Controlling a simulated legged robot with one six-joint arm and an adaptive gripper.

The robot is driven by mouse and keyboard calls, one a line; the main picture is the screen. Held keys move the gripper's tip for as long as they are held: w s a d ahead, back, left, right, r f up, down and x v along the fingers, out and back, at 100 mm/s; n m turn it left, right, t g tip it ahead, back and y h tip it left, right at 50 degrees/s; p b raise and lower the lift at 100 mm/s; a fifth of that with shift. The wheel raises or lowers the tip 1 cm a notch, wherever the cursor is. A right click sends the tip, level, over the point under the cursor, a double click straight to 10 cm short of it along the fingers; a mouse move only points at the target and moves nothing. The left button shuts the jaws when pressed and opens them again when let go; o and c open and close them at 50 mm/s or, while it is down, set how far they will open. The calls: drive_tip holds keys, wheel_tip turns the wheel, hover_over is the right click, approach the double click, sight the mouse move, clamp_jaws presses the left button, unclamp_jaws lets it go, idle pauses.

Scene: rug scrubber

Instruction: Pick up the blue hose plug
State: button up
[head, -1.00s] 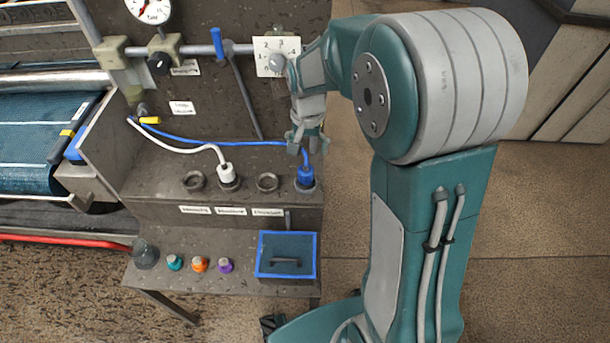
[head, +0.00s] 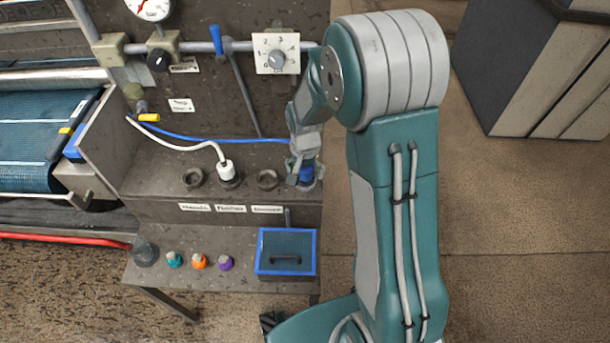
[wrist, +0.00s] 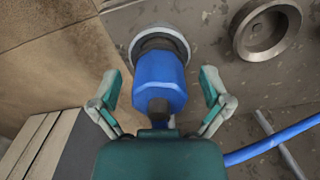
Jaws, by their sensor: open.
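The blue hose plug (head: 306,174) sits in the rightmost socket of the grey ledge in the head view, partly hidden by my gripper. In the wrist view the plug (wrist: 159,82) is in the middle, seated in a round grey socket (wrist: 160,36). A blue hose (head: 215,138) runs left from it. My gripper (head: 304,178) is around the plug from above. In the wrist view its two fingers (wrist: 160,85) are open, one on each side of the plug, with a gap on both sides.
A white plug (head: 227,168) with a white hose stands two sockets to the left. An empty socket (head: 267,180) lies between. Below are a blue-rimmed box (head: 287,252) and teal, orange and purple knobs (head: 198,262). A dial plate (head: 276,54) is on the panel above.

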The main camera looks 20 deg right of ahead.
clamp_jaws()
drive_tip(key=shift+r, duration=0.35)
wheel_tip(320, 180, up, 2)
drive_tip(key=shift+r, duration=0.1)
drive_tip(key=s+r, duration=1)
drive_tip(key=s, duration=0.4)
drive_tip(key=shift+a, duration=0.35)
